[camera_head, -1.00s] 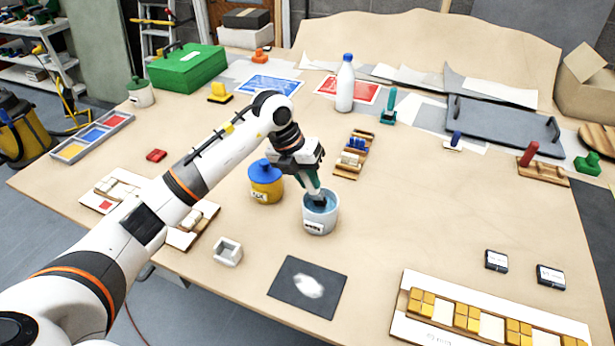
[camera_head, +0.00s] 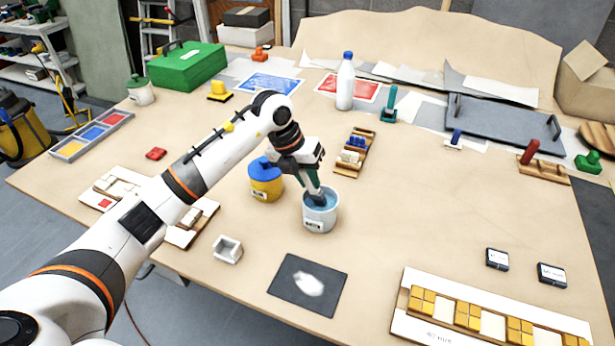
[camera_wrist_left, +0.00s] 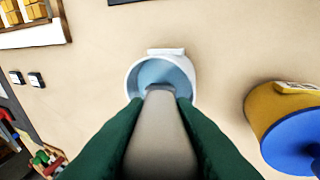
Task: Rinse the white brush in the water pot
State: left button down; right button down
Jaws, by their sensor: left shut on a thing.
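The water pot (camera_head: 320,219) is a white round pot with a label, standing upright on the table and holding blue water. It also shows in the left wrist view (camera_wrist_left: 190,77). My left gripper (camera_head: 314,189) is right above the pot, pointing down. It is shut on a pale grey-white handle (camera_wrist_left: 160,140), seen between the green fingers in the left wrist view. This looks like the white brush; its lower end reaches into the pot's mouth and its tip is hidden there. My right gripper is not in view.
A yellow pot with a blue lid (camera_head: 265,182) stands close to the left of the water pot. A dark mat with a white patch (camera_head: 308,285) lies in front. A small rack (camera_head: 355,153) stands behind. The table to the right of the pot is clear.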

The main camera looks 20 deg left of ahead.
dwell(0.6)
pick_arm(q)
jog(key=shift+r+p, duration=2.25)
jog(key=shift+r, duration=1.3)
